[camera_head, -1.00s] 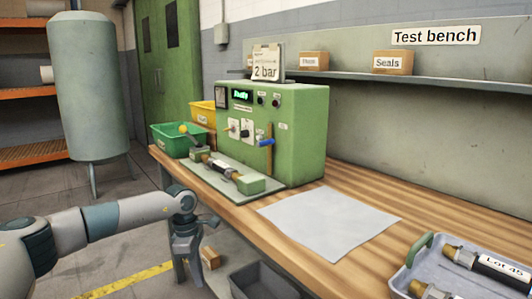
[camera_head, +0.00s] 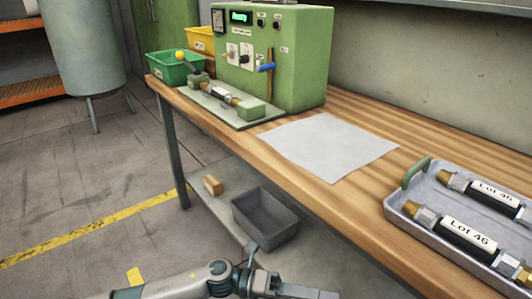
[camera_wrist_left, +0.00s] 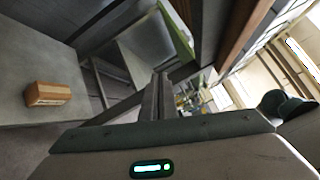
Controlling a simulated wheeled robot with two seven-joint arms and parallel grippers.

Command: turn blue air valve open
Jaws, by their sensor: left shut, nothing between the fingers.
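The blue air valve handle (camera_head: 267,67) sits on a thin upright brass-coloured pipe at the front of the green test machine (camera_head: 303,45). The handle lies roughly crosswise to the pipe. My left gripper (camera_head: 318,293) is at the bottom of the head view, low in front of the bench and well away from the valve. In the left wrist view its fingers (camera_wrist_left: 160,95) are together and empty. The valve cannot be made out in the wrist view. My right gripper is not in view.
The wooden bench edge (camera_head: 262,160) lies between my left arm and the machine. A white sheet (camera_head: 328,147) and a grey tray (camera_head: 395,212) with labelled parts lie on the bench. A grey bin (camera_head: 265,218) and a small brown box (camera_head: 212,185) sit on the lower shelf.

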